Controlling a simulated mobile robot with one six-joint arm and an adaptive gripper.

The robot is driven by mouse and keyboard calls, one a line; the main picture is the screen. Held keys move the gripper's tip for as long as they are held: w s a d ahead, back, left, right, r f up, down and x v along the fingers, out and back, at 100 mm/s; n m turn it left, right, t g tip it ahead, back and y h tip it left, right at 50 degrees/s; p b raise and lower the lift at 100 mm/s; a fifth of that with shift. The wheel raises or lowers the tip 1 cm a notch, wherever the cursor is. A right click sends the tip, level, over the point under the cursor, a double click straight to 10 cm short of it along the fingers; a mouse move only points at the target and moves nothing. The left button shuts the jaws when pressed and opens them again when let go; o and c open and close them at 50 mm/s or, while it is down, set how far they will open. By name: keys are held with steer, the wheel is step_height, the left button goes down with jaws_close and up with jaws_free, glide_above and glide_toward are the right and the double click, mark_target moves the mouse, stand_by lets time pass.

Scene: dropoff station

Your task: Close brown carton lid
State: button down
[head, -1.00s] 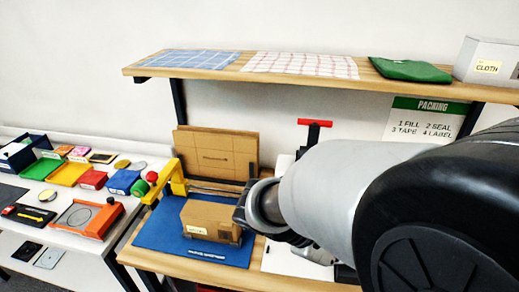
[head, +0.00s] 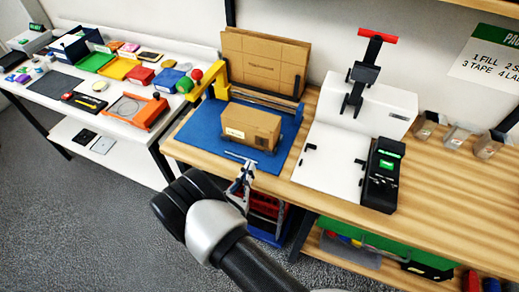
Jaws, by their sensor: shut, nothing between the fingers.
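A brown carton (head: 250,126) sits on the blue mat (head: 209,119) on the wooden bench. Its top looks flat, and I see no raised flap. A small pale label shows on its left front side. My gripper (head: 247,169) is in front of the carton, near the mat's front edge, and apart from the carton. Its fingers are small in the picture and look shut, with nothing held. The carton's far side is hidden.
A yellow arm (head: 213,84) stands at the mat's left, and flat cartons (head: 265,62) lean behind. A white machine with a red handle (head: 376,36) stands to the right. A white table (head: 125,102) with coloured trays is at the left. The bench's right front (head: 440,225) is clear.

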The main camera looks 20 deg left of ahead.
mark_target(265, 134)
steer(key=b+x, duration=0.1)
steer(key=x, duration=0.9)
steer(key=shift+s, duration=0.1)
steer(key=shift+s+r+g+p, duration=0.1)
steer(key=shift+r+g+p, duration=0.3)
steer(key=shift+p, duration=0.25)
steer(key=shift+r+g+p, duration=0.4)
steer(key=shift+r+p, duration=0.05)
steer(key=shift+p, duration=0.4)
steer(key=r+g+p, duration=0.5)
steer(key=p, duration=0.3)
steer(key=shift+w+r, duration=0.2)
steer(key=shift+r, duration=0.2)
stand_by(0.7)
